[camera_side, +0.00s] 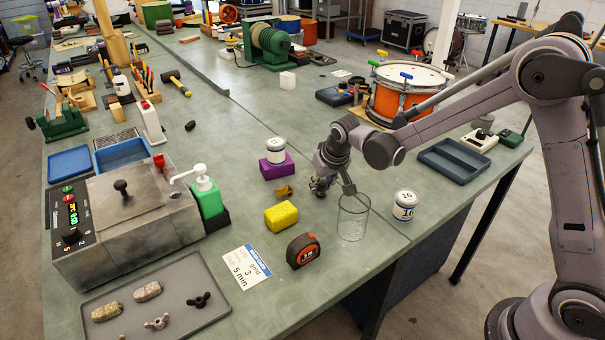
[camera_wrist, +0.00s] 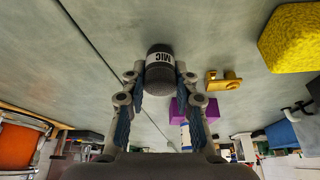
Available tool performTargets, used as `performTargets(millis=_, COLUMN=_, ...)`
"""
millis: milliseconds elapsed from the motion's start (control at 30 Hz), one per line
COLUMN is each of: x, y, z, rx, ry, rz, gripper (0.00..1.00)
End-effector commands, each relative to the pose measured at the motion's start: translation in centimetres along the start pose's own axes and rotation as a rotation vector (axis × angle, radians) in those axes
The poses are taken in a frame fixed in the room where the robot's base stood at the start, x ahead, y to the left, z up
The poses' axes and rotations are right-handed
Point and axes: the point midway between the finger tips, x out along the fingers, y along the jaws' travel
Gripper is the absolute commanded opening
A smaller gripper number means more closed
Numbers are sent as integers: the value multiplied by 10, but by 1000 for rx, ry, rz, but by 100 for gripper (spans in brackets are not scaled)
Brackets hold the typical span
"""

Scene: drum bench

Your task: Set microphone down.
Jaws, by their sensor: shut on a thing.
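The microphone (camera_wrist: 159,72) is a short dark cylinder with a white band reading MIC. In the wrist view it sits between the fingertips of my gripper (camera_wrist: 160,88), which is shut on it. In the side view my gripper (camera_side: 323,184) is low over the green bench, between the purple block and the clear beaker. There the microphone is small, dark and mostly hidden by the fingers. I cannot tell whether it touches the bench top (camera_side: 235,135).
Near my gripper are a purple block (camera_side: 277,167) with a white can (camera_side: 276,150) on it, a brass piece (camera_side: 284,191), a yellow sponge (camera_side: 281,216), a tape measure (camera_side: 303,250), a clear beaker (camera_side: 353,218) and a can marked 16 (camera_side: 404,205). An orange drum (camera_side: 391,103) stands behind.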

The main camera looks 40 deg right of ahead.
Motion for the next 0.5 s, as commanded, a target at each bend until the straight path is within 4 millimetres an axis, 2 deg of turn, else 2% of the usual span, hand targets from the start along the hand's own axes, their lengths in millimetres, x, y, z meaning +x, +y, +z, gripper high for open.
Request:
performTargets(millis=400, x=5, y=0, z=2, rx=0, ry=0, rz=0, gripper=0)
performTargets(millis=433, x=4, y=0, z=2, rx=0, ry=0, rz=0, gripper=34)
performTargets(millis=500, x=4, y=0, z=2, rx=0, ry=0, rz=0, gripper=51)
